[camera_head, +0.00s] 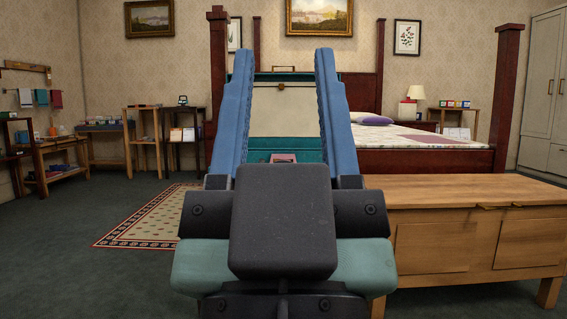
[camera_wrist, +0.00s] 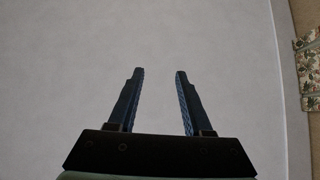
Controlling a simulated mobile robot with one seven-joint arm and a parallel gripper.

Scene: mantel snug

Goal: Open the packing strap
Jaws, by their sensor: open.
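My gripper (camera_head: 284,52) is open and empty, its two blue fingers pointing up and away in the head view. Between and behind the fingers is a teal-edged case-like thing with a pale panel (camera_head: 283,118). A thin dark line with a small knob (camera_head: 281,86) crosses the panel near its top; I cannot tell whether this is the packing strap. A small pinkish thing (camera_head: 283,157) shows low between the fingers, partly hidden by my gripper. In the wrist view, my open gripper (camera_wrist: 160,72) is over a plain pale surface (camera_wrist: 60,60), with no strap recognisable.
A wooden bench (camera_head: 450,190) stands close on the right, before a bed (camera_head: 420,136) with dark red posts. A patterned rug (camera_head: 150,220) lies on the left, with open floor around it. Small tables stand along the back wall. Patterned material (camera_wrist: 308,70) edges the wrist view.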

